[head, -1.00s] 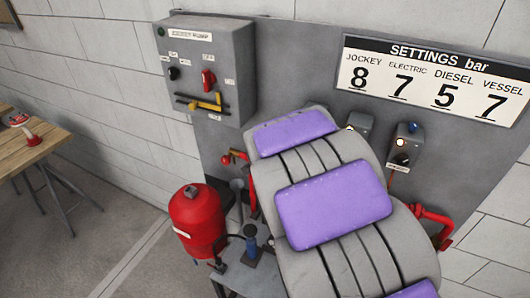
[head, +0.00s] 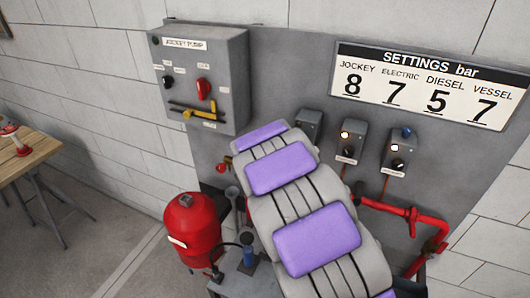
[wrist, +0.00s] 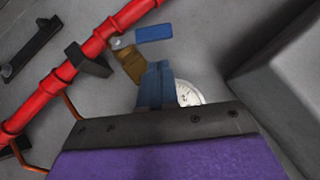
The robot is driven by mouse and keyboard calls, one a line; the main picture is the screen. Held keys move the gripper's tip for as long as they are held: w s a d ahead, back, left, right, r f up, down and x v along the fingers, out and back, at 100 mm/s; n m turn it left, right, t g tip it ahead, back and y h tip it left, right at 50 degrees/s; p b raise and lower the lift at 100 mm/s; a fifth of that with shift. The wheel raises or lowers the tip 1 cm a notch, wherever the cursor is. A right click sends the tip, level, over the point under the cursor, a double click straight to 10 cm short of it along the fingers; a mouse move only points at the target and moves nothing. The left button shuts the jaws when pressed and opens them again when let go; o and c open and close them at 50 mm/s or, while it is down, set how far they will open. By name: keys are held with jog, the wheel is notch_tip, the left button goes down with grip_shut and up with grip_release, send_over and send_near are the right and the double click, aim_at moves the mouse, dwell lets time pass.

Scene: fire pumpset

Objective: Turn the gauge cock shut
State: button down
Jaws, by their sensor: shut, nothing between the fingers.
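The gauge cock shows in the wrist view as a brass body (wrist: 130,63) with a blue lever handle (wrist: 154,33) pointing right, beside a red pipe. A round white gauge (wrist: 188,93) is partly hidden behind my gripper. My gripper (wrist: 157,72) has its blue fingers together and empty. In the picture their tips lie just below the lever and right of the brass body; I cannot tell if they touch it. In the head view my own arm hides the gripper, and I do not see the cock there.
The red pipe (wrist: 85,52) crosses the wrist view, with a grey box (wrist: 280,70) at right. In the head view stand a jockey pump panel (head: 200,80), small control boxes (head: 399,153), a red vessel (head: 192,232), red pipework (head: 400,211) and a wooden table (head: 25,150).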

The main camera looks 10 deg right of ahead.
jog(key=a+f+b, duration=0.1)
jog(key=w+a+f+n+g+h+b, duration=0.1)
jog(key=b, duration=0.1)
jog(key=shift+w+f+h, duration=0.15)
jog(key=shift+f+h, duration=0.15)
dwell(0.8)
jog(key=shift+w+a+f+b, duration=0.1)
jog(key=shift+a+f+b, duration=0.1)
jog(key=shift+b, duration=0.7)
jog(key=w+a+f+n+g+h+b, duration=0.1)
jog(key=b, duration=0.2)
jog(key=shift+f+g, duration=0.15)
jog(key=shift+g, duration=0.15)
jog(key=shift+a+f+b, duration=0.1)
jog(key=shift+a+b, duration=0.1)
jog(key=shift+b, duration=0.4)
